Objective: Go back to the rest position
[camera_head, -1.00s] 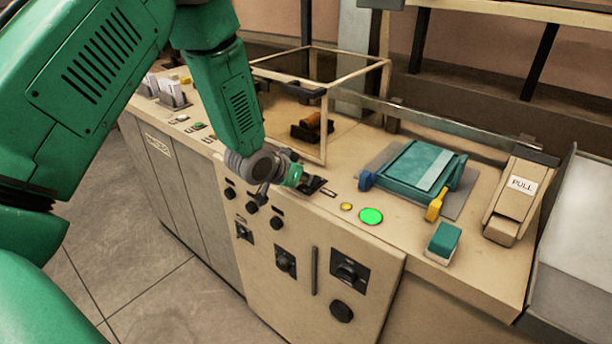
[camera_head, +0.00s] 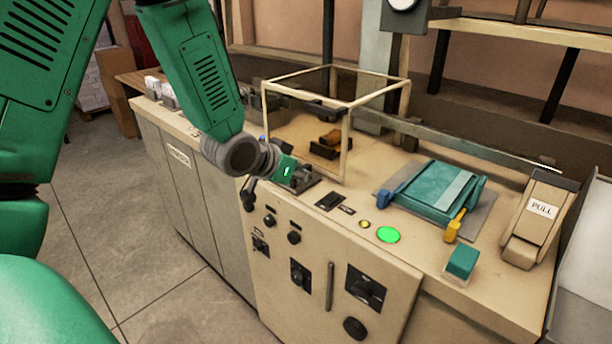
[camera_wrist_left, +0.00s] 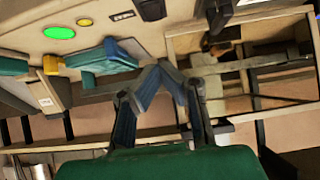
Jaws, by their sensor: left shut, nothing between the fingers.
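My left gripper (camera_head: 299,178) is at the end of the green arm that comes in from the left. It is over the front left part of the beige console (camera_head: 410,245), just left of a small black switch plate (camera_head: 331,201), and a gap shows between them. In the left wrist view its fingertips (camera_wrist_left: 160,70) meet with nothing between them. Whether the gripper touches the console top is hard to tell. My right gripper is in neither view.
A clear framed case (camera_head: 347,125) with a brown and black object (camera_head: 327,146) stands just behind the gripper. To the right are a lit green button (camera_head: 388,235), a teal press (camera_head: 432,190), a teal block (camera_head: 462,263) and a PULL lever (camera_head: 541,210). Open floor (camera_head: 130,240) lies left.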

